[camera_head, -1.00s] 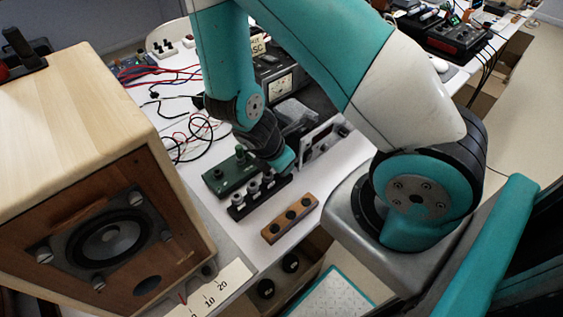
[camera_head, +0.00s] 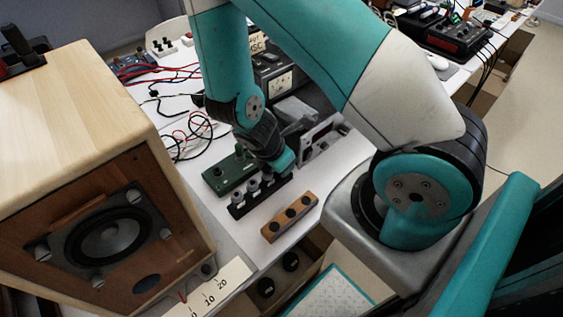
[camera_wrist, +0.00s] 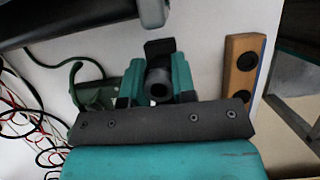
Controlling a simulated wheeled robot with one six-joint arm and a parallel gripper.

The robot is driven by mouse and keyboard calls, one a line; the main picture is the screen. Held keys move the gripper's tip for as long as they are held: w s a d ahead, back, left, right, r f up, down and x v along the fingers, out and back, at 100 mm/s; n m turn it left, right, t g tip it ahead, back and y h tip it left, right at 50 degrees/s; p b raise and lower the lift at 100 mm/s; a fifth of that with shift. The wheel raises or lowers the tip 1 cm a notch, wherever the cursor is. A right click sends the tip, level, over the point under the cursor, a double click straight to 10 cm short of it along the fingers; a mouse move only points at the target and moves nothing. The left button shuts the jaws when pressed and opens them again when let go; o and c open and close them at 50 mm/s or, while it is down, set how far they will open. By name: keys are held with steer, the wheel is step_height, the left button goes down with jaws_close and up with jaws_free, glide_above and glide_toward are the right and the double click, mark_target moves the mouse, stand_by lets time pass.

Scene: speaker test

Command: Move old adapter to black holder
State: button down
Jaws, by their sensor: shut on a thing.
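The black holder (camera_head: 239,211) is a dark bar on the white table, with several grey-topped adapters standing in a row on it. My gripper (camera_head: 281,166) is at the far right end of this holder. In the wrist view, my gripper (camera_wrist: 158,86) has its teal fingers shut on a dark round adapter (camera_wrist: 160,92) with a hollow centre. A black end of the holder (camera_wrist: 160,47) shows just beyond the fingers. The adapter's lower end is hidden, so I cannot tell whether it is seated in the holder.
A wooden block with black round holes (camera_head: 270,232) lies in front of the holder. A green box (camera_head: 222,181) stands behind it. A wooden speaker (camera_head: 95,110) fills the left. A grey meter unit (camera_head: 312,146) stands close right of my gripper. Loose wires (camera_head: 190,140) lie behind.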

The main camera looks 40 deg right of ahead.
steer(key=shift+f+b, duration=0.3)
steer(key=shift+f, duration=0.2)
steer(key=c, duration=0.8)
jaws_free()
steer(key=shift+c, duration=0.2)
steer(key=shift+r, duration=0.15)
steer(key=shift+r+p, duration=3.7)
